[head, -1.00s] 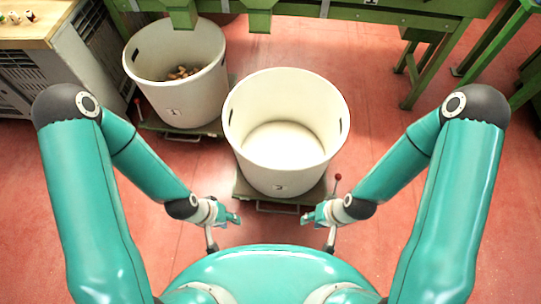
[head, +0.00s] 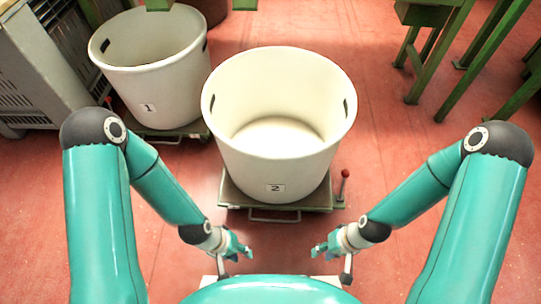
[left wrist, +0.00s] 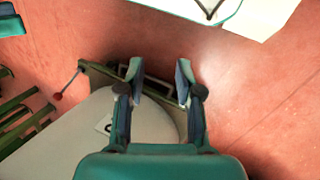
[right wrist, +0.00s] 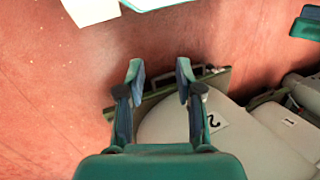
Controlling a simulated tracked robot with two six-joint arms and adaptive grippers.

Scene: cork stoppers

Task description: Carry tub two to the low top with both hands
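Tub two (head: 270,165) is a big cream tub with a "2" label and dark handle slots on both sides. It stands upright on a low green platform (head: 232,196), ahead of me in the head view. Its visible inside is empty. My left gripper (head: 243,251) and right gripper (head: 320,249) are in front of the tub, lower than its rim and apart from it. Both are open and empty, as the left wrist view (left wrist: 158,82) and the right wrist view (right wrist: 158,82) show. I cannot tell which surface is the low top.
Tub one (head: 150,85) stands on its own platform at the left. A red-knobbed lever (head: 344,185) rises at the right of tub two's platform. A grey cabinet (head: 38,65) is at far left, green legs (head: 430,45) at upper right. Red floor (head: 400,130) is clear at right.

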